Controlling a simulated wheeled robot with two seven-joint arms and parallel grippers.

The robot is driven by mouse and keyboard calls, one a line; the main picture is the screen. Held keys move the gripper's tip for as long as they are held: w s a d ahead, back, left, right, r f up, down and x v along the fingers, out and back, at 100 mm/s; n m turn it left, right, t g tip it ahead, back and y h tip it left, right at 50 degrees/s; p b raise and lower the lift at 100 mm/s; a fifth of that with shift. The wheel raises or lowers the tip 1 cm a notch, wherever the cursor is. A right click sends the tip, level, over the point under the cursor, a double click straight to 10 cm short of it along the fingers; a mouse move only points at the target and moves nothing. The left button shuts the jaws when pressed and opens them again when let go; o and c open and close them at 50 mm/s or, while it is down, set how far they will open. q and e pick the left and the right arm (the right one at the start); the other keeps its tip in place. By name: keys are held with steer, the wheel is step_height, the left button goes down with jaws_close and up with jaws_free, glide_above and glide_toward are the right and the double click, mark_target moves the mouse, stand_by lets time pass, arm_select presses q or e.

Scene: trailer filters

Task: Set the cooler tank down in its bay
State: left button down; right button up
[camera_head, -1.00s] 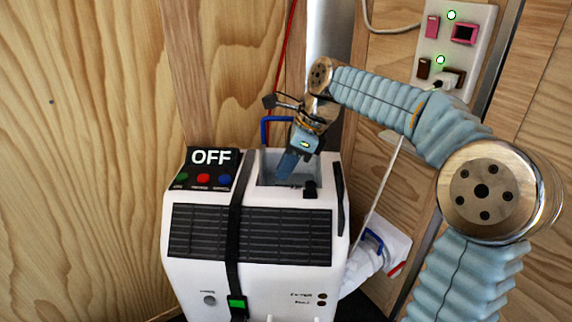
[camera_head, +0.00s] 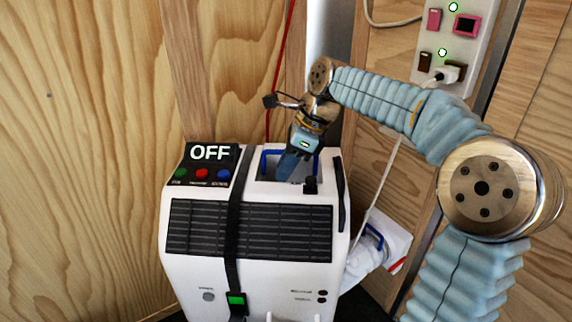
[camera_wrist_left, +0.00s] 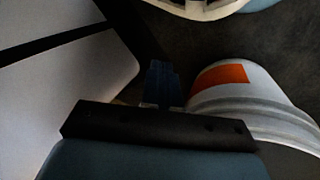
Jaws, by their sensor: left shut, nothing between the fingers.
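The white cooler (camera_head: 251,256) stands against the wood wall, with an open bay (camera_head: 282,184) in its top right. A blue handle (camera_head: 264,162), apparently the tank's, shows at the rear of the bay behind my right gripper. The tank body is mostly hidden. My right gripper (camera_head: 286,167) points down into the bay from above; its fingertips are partly hidden, and I cannot tell whether they hold anything. My left gripper (camera_wrist_left: 162,84) is shut and empty in the left wrist view, low beside a pale panel, and is out of the head view.
A white item with a blue handle (camera_head: 378,249) stands at right. A white round container with an orange label (camera_wrist_left: 238,88) is beside my left gripper.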

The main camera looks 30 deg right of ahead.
steer(key=shift+s+a+f, duration=0.1)
steer(key=shift+s, duration=0.05)
steer(key=p+v, duration=0.3)
steer(key=v, duration=1.1)
